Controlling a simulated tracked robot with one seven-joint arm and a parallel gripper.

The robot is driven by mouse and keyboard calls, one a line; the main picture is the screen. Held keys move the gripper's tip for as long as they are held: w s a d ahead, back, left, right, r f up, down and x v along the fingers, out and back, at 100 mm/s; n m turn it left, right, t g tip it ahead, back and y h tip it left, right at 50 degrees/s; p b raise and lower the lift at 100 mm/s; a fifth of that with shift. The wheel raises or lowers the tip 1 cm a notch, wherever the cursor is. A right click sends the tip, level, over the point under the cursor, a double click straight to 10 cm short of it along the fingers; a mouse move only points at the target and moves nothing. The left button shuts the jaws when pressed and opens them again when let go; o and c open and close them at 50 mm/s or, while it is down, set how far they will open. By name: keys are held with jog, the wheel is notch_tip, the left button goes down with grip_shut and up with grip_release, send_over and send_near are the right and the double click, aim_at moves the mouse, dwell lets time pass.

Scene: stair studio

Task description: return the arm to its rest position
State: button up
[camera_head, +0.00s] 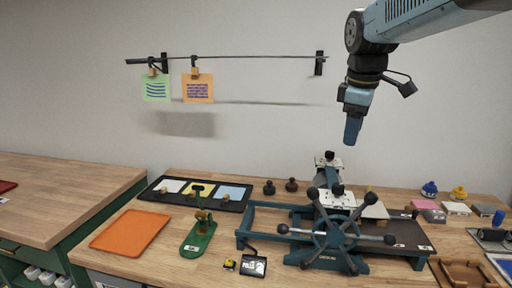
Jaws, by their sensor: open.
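My arm enters from the upper right, and my gripper (353,138) hangs from it, pointing down. The gripper is high above the back of the workbench, in front of the bare wall. It is open; nothing shows between its fingers, which overlap from this side. It touches nothing. A teal press with a spoked wheel (330,232) stands on the bench below it, well apart.
A rail (240,57) on the wall holds a green card (156,90) and an orange card (198,90). On the bench are an orange tray (130,231), a green hand tool (198,240) and a black tray (152,193) of coloured pads. The air around my gripper is clear.

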jog(key=s+f+m+t, duration=0.1)
jog(key=s+f+m, duration=0.3)
jog(key=s+m, duration=0.2)
jog(key=s+f+m+t, duration=0.1)
jog(key=s+f+m, duration=0.4)
jog(key=s, duration=0.4)
jog(key=shift+s+d+m+t+y, duration=0.15)
jog(key=shift+d+m+t+y, duration=0.15)
jog(key=shift+d+m, duration=0.15)
jog(key=shift+f, duration=0.1)
jog(key=shift+c, duration=0.3)
